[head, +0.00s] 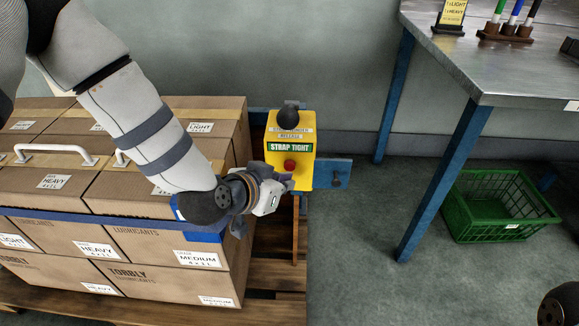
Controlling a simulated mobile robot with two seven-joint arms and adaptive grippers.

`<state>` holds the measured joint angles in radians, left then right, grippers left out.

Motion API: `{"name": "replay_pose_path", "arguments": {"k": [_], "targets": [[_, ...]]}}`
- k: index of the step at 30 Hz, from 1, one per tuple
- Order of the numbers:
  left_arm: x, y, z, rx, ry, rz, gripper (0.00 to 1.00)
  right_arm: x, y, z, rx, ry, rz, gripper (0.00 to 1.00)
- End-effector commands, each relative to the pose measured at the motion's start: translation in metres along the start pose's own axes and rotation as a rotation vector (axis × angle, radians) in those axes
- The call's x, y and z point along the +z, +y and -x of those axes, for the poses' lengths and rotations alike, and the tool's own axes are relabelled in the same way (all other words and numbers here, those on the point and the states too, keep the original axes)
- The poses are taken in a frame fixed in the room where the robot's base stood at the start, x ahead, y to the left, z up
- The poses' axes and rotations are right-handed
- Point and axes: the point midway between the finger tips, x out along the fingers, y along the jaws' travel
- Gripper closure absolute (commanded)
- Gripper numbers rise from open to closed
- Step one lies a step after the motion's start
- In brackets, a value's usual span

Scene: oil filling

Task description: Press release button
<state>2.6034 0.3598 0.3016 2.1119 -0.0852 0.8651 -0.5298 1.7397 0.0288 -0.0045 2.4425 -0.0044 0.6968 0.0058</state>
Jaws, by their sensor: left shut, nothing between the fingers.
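A yellow control box (303,149) stands at the pallet's right side, with a black knob (289,117) on top and a green "STRAP TIGHT" label. A red button (290,165) sits on its front, below the label. My left gripper (284,182) is shut and empty, just below the red button in the picture. I cannot tell whether its fingertips touch the box or the button. The wrist and gripper hide the lower left part of the box. My right gripper does not show.
Cardboard cartons (150,245) are stacked on a wooden pallet (277,262), with a blue strap (80,215) around them and white handles (50,148) on top. A metal table (500,62) with blue legs stands at the right. A green crate (463,213) is on the floor below it.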

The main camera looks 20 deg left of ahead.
Motion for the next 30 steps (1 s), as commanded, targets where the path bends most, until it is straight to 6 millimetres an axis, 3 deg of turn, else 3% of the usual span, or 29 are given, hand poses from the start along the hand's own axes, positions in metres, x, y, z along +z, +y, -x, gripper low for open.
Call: {"name": "replay_pose_path", "arguments": {"k": [30], "targets": [[-0.0068,-0.0069,-0.0094,0.0,0.0,0.0,1.0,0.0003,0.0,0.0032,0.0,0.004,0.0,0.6]]}}
